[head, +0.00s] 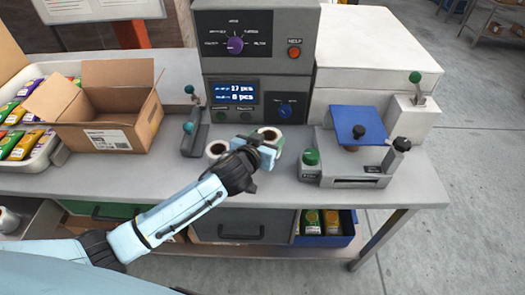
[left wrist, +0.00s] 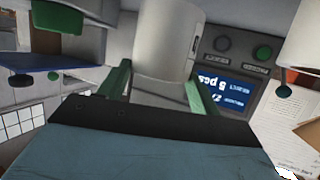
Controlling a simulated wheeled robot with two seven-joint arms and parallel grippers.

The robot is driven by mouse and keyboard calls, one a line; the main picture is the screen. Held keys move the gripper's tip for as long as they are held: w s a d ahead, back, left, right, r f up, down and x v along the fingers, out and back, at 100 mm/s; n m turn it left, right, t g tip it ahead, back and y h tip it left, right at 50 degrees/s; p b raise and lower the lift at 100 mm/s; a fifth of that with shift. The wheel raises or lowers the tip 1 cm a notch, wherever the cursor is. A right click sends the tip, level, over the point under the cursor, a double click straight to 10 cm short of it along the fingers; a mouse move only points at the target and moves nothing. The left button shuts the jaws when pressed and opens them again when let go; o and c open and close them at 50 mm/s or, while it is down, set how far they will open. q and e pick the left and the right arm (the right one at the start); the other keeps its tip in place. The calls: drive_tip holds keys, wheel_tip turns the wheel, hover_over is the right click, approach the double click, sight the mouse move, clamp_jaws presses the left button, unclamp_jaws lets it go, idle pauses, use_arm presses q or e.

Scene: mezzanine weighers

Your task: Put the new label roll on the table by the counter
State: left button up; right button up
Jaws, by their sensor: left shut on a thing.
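My left gripper (head: 268,151) is in front of the grey counter (head: 258,60), which has a lit display. It is shut on a white label roll (head: 271,134). In the left wrist view the roll (left wrist: 165,40) stands between the two green fingers. The gripper partly hides it, and I cannot tell whether it touches the table (head: 255,191). A second white roll (head: 216,149) is just left of the gripper, and part of it shows at the right edge of the left wrist view (left wrist: 302,40). My right gripper is not in view.
A small device with a blue plate (head: 357,124) stands right of the gripper. A lever device (head: 193,132) is to the left. An open cardboard box (head: 105,118) and a tray of colourful packets (head: 42,158) are further left. Table room is free along the front.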

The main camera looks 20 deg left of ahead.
use_arm(q)
drive_tip(key=shift+f+b, duration=0.4)
drive_tip(key=shift+f, duration=1.6)
drive_tip(key=o, duration=1.1)
drive_tip(key=shift+f, duration=0.15)
drive_tip(key=shift+r, duration=0.25)
drive_tip(key=p+v, duration=0.1)
drive_tip(key=v, duration=1.1)
drive_tip(key=shift+d+f, duration=0.1)
drive_tip(key=shift+d, duration=0.05)
